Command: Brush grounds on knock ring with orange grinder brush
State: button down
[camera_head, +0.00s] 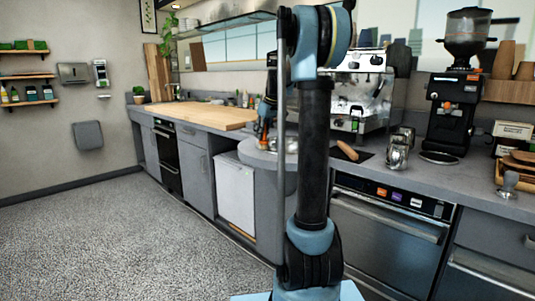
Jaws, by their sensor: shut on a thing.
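My gripper (265,118) is small and partly hidden behind my own arm, over the rounded end of the counter. It points down and is shut on a slim orange thing, which looks like the orange grinder brush (262,130). Its lower end is close above or touching a shiny round metal piece (284,145); I cannot tell which. A dark flat ring (440,158) lies on the counter in front of the black grinder (455,110). I cannot tell which of the two round things is the knock ring. No grounds can be made out.
A steel espresso machine (362,92) stands behind my arm. A wooden-handled tool (347,150) lies on a dark mat, with metal jugs (398,152) to its right. A tamper (509,184) stands at the counter's right front. The wooden worktop (195,114) at left is mostly clear.

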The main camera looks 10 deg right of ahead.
dwell(0.3)
jog(key=shift+w+a, duration=0.8)
jog(key=shift+w, duration=0.35)
jog(key=shift+s, duration=0.1)
jog(key=shift+s+d, duration=0.7)
jog(key=shift+s, duration=0.15)
jog(key=shift+s+d, duration=0.65)
jog(key=shift+s, duration=0.2)
jog(key=shift+s+d, duration=0.65)
jog(key=shift+s, duration=0.3)
jog(key=shift+s+d, duration=0.65)
jog(key=shift+s, duration=0.25)
jog(key=shift+s+d, duration=0.1)
